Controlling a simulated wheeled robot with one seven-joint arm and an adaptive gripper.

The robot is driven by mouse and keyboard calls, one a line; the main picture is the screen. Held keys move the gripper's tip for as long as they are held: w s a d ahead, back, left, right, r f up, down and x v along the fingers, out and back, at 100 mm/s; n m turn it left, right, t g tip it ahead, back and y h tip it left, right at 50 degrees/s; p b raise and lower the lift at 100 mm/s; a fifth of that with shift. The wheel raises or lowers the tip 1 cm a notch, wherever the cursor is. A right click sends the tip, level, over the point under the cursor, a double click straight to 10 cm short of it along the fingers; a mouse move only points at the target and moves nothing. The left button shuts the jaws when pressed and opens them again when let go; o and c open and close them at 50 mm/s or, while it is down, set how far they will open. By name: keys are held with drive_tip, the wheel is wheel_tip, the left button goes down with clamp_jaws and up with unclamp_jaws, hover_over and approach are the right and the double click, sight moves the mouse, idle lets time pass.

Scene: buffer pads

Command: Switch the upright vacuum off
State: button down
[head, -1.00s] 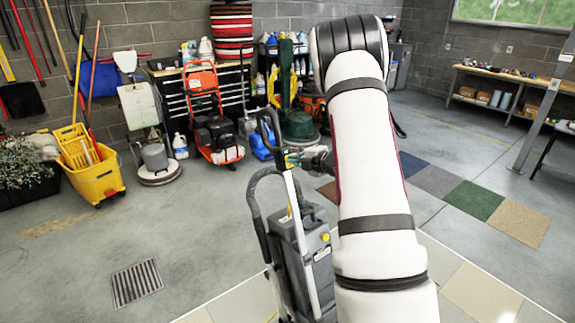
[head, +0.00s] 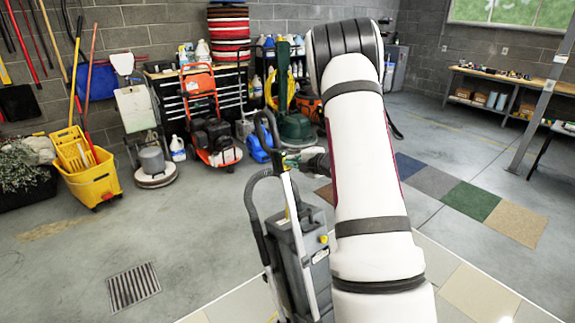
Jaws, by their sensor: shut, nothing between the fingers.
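The upright vacuum (head: 292,262) stands in front of me, grey with a dark looped handle and a pale tube along its front. A small yellow part (head: 323,239) shows on the upper right of its body. My gripper (head: 291,160) is beside the vacuum's upper tube, just below the handle loop, small and partly hidden by my white arm. It is shut and looks empty. I cannot tell whether it touches the vacuum. My arm covers the area right of the vacuum, and the vacuum's base is out of view below.
A yellow mop bucket (head: 92,182) stands at left, with a floor machine (head: 154,168) and an orange-framed machine (head: 211,135) behind. A floor drain (head: 133,286) lies at lower left. Coloured carpet tiles (head: 476,203) lie at right. The floor left of the vacuum is clear.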

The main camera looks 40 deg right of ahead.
drive_tip(key=shift+w+f, duration=0.2)
drive_tip(key=shift+w, duration=0.35)
idle(0.6)
drive_tip(key=p+v, duration=0.3)
drive_tip(key=v, duration=0.3)
drive_tip(key=shift+p, duration=0.4)
idle(0.5)
